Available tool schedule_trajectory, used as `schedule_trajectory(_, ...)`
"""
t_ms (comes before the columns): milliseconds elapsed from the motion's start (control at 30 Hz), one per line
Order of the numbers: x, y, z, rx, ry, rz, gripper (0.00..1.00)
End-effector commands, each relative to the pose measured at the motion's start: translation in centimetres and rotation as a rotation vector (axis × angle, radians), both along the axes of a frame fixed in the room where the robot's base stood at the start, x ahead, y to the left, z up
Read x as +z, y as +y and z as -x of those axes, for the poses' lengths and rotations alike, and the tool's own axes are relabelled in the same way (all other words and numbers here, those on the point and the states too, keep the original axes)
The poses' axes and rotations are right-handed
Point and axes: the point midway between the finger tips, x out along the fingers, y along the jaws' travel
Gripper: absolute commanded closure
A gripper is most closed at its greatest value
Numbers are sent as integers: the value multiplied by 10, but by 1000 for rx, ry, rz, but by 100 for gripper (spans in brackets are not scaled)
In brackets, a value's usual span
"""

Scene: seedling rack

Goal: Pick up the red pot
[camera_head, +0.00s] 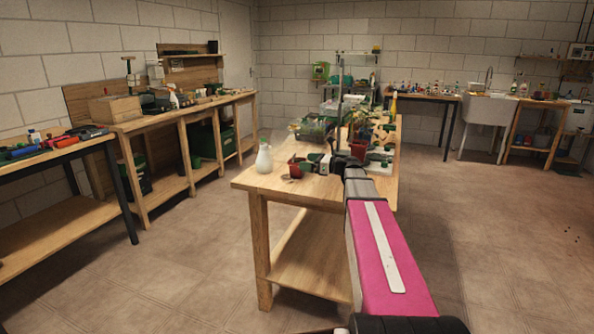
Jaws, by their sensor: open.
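A small red pot (296,171) stands near the front end of the wooden workbench (268,184), just right of a white spray bottle. Another red pot (358,151) stands farther back on the same bench, partly behind my arm. My gripper (317,165) is small and dark at the far end of my pink arm, low over the bench and close to the right side of the front red pot. It is open. I cannot tell whether its fingers touch the pot or reach around it; the fingertips are too small to make out.
The white spray bottle (264,158) stands left of the front red pot. A green tray of seedlings (313,128) and several plants crowd the bench behind. Side benches (165,120) line the left wall; a sink (488,107) stands at the back.

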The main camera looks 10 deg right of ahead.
Motion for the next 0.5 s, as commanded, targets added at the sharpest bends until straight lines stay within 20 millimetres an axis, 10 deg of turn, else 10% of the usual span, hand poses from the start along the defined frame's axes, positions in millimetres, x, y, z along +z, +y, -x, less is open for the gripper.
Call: schedule_trajectory(500, -2, 43, -27, 0, 0, 0, 0)
